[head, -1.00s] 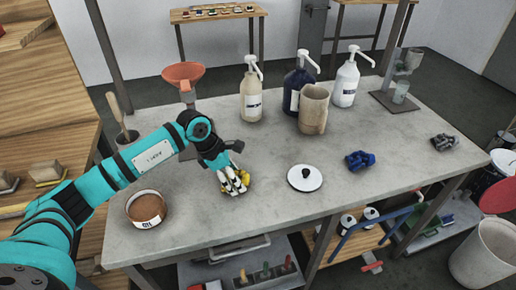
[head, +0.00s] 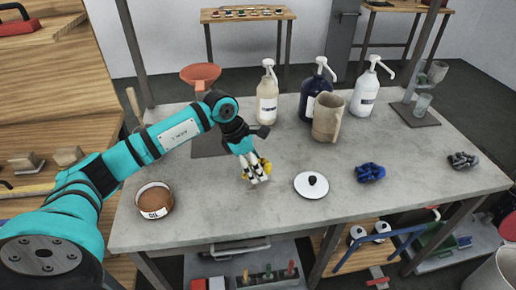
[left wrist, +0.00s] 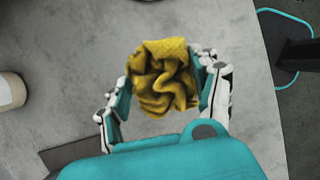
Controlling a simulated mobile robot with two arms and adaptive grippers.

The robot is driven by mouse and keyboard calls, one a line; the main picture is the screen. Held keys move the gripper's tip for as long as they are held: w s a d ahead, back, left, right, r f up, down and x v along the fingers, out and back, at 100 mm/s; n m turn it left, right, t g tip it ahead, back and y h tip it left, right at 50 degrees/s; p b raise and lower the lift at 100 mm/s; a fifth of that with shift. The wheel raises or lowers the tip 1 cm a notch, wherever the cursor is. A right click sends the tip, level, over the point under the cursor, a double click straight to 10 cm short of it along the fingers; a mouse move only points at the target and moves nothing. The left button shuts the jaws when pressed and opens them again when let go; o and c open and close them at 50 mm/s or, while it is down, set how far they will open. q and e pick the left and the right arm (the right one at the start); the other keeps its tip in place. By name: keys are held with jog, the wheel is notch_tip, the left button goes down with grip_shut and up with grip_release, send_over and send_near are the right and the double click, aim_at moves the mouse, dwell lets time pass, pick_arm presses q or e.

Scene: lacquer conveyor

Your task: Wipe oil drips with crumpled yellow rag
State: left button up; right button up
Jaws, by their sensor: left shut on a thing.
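The crumpled yellow rag (left wrist: 162,76) is clamped between the fingers of my left gripper (head: 257,176). In the head view, only a bit of the rag (head: 266,166) shows beside the fingers. The gripper points down over the grey table (head: 235,215), left of a white lid with a dark knob (head: 311,185). I cannot tell whether the rag touches the table. No oil drips can be made out; the rag and gripper hide the surface under them. My right gripper is not in view.
A tin of brown content (head: 154,200) stands at the left front. An orange funnel (head: 200,77), pump bottles (head: 267,95) and a beige jug (head: 328,118) stand at the back. Blue (head: 370,172) and dark (head: 462,160) crumpled cloths lie right. The table's front middle is clear.

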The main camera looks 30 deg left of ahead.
pick_arm(q)
jog(key=shift+w+r+p, duration=0.15)
jog(key=shift+r+p, duration=0.2)
jog(key=shift+r, duration=1.25)
jog(key=shift+d+p, duration=0.1)
jog(key=shift+p, duration=0.2)
